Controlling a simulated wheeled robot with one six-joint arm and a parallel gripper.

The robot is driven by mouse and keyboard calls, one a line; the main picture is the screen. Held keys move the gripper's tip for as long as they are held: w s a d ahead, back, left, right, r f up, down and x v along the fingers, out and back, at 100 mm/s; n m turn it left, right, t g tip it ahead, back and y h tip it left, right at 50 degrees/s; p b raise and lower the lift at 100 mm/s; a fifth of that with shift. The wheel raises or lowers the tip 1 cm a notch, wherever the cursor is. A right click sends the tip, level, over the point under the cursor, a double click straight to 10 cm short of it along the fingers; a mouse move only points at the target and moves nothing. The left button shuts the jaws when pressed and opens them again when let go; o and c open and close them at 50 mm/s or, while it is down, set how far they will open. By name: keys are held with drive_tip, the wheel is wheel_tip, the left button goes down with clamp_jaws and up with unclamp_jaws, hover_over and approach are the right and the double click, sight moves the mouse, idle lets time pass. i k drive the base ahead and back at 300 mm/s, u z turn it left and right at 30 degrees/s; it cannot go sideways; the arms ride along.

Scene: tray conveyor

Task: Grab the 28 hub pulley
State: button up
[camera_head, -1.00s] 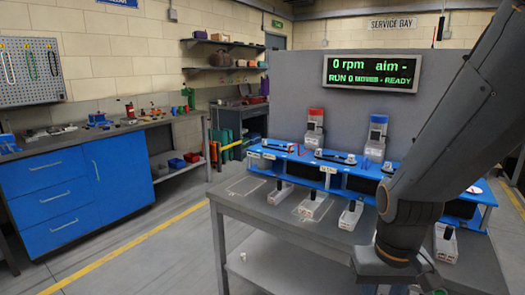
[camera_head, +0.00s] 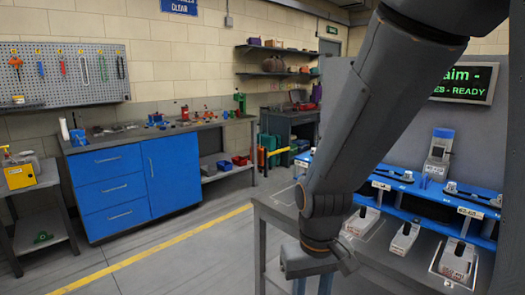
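I cannot pick out the 28 hub pulley in this view; parts are small and the labels are too small to read. Several small grey and black parts sit on the blue raised rack (camera_head: 424,190) on the grey bench at the right. One small silver part (camera_head: 408,176) lies on its top. My gripper (camera_head: 312,284) hangs low at the bottom centre, left of the rack and near the bench's front left corner. Its fingers are cut off by the lower edge, so I cannot see whether it is open. My arm hides the rack's left part.
Grey blocks with black knobs, one of them at the bottom right (camera_head: 457,260), stand before the rack. A green-lettered display (camera_head: 466,83) hangs behind. A blue cabinet (camera_head: 135,188) with a cluttered worktop stands left. The floor (camera_head: 180,262) between is clear.

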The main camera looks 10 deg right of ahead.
sight(451, 188)
drive_tip(key=u, duration=0.3)
drive_tip(key=i, duration=1.2)
drive_tip(key=z, duration=0.85)
drive_tip(key=i, duration=0.45)
drive_tip(key=z, duration=2.45)
drive_tip(key=k, duration=0.55)
drive_tip(key=z, duration=1.05)
drive_tip(key=i, duration=0.35)
drive_tip(key=z, duration=0.05)
